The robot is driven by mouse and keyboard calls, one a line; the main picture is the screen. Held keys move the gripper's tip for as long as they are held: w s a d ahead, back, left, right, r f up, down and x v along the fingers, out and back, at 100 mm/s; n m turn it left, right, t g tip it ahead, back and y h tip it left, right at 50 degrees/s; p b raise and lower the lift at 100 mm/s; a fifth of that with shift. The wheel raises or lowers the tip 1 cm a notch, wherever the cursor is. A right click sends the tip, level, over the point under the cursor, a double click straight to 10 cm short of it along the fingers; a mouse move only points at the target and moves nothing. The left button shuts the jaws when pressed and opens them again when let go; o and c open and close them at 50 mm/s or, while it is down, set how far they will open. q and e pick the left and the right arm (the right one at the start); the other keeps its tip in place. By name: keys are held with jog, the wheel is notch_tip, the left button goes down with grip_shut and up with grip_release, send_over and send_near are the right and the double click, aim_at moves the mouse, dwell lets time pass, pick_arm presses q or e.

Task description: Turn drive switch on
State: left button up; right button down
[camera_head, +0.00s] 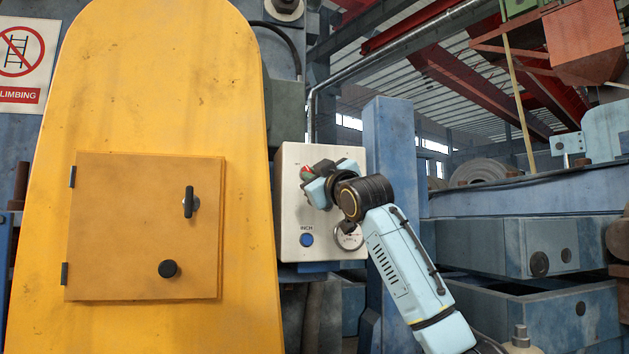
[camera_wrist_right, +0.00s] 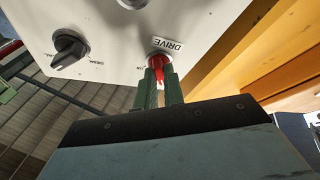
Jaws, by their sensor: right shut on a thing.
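The control box (camera_head: 291,217) is a pale panel mounted to the right of the yellow guard. The drive switch (camera_wrist_right: 159,58) is a red knob beside the DRIVE label (camera_wrist_right: 166,44) in the right wrist view. In the head view it is mostly hidden by my right gripper (camera_head: 309,176). In the right wrist view, the green fingers of my right gripper (camera_wrist_right: 160,76) are shut on the red knob. The switch's exact angle is hard to tell. My left gripper is not in view.
A blue INCH button (camera_head: 307,240) and a round dial (camera_head: 348,237) sit lower on the panel. A black selector knob (camera_wrist_right: 69,48) shows in the right wrist view. The yellow guard (camera_head: 240,110) stands close on the left, and a blue post (camera_head: 393,140) on the right.

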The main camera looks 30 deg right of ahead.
jog(key=shift+w+a+r+m+g+h+p, duration=0.2)
jog(key=shift+m+g+h, duration=0.5)
jog(key=shift+m+h, duration=2)
jog(key=shift+s+a+f+m+g+h+p, duration=0.25)
jog(key=shift+m+g+h, duration=0.45)
jog(key=shift+m, duration=4)
jog(key=shift+w+a+r+m+g+h+p, duration=0.15)
jog(key=shift+w+a+m+g+h+p, duration=0.4)
jog(key=shift+m+h, duration=2.1)
jog(key=shift+s+d+m+g+y, duration=0.15)
jog(key=shift+d+m+y, duration=0.05)
jog(key=shift+m+y, duration=0.4)
jog(key=shift+s+d+m+g+y, duration=0.1)
jog(key=shift+s+d+m+y, duration=0.1)
jog(key=shift+m+y, duration=0.35)
jog(key=c, duration=1.5)
grip_release()
